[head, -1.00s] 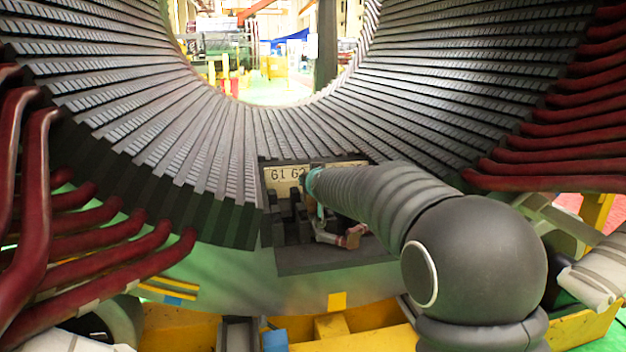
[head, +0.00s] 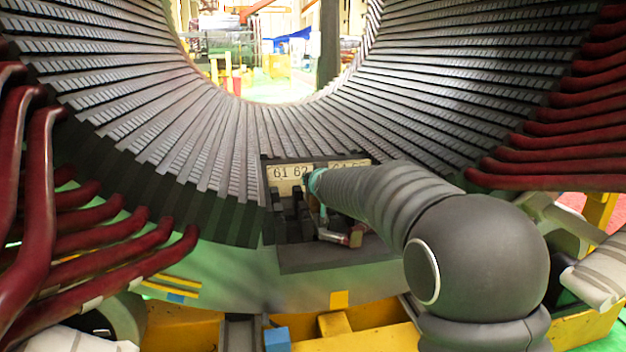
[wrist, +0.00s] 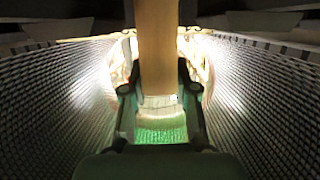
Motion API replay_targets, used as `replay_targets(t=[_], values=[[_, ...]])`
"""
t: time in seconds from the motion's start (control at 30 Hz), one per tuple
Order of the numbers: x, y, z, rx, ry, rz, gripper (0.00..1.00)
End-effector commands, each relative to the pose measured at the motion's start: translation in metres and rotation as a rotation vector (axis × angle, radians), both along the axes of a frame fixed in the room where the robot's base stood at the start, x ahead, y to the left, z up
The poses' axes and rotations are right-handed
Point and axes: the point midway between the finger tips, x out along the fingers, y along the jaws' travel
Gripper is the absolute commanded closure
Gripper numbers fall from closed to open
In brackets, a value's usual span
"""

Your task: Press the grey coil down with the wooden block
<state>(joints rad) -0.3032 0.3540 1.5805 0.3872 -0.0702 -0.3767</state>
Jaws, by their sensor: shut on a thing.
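My gripper (wrist: 158,90) is shut on the wooden block (wrist: 156,45), a tan upright bar between the two dark fingers in the wrist view. The block runs out of the top of that view. In the head view my gripper (head: 332,234) is small, low at the slot in front of the number plate, and partly hidden by my arm. A small reddish-brown end (head: 356,237) beside it looks like part of the block. I cannot make out the grey coil surely in either view, nor whether the block touches it.
The ribbed grey stator core (head: 440,110) curves around the opening. Red coil ends stick out at left (head: 110,260) and right (head: 560,150). A number plate (head: 290,173) reading 61 62 stands behind the gripper.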

Motion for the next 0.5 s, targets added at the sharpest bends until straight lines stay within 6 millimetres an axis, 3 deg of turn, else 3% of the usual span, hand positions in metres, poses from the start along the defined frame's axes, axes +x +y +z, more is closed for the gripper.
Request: replay_targets(t=[0.5], values=[[-0.0001,0.0002,-0.0049,-0.001,0.003,0.001,1.00]])
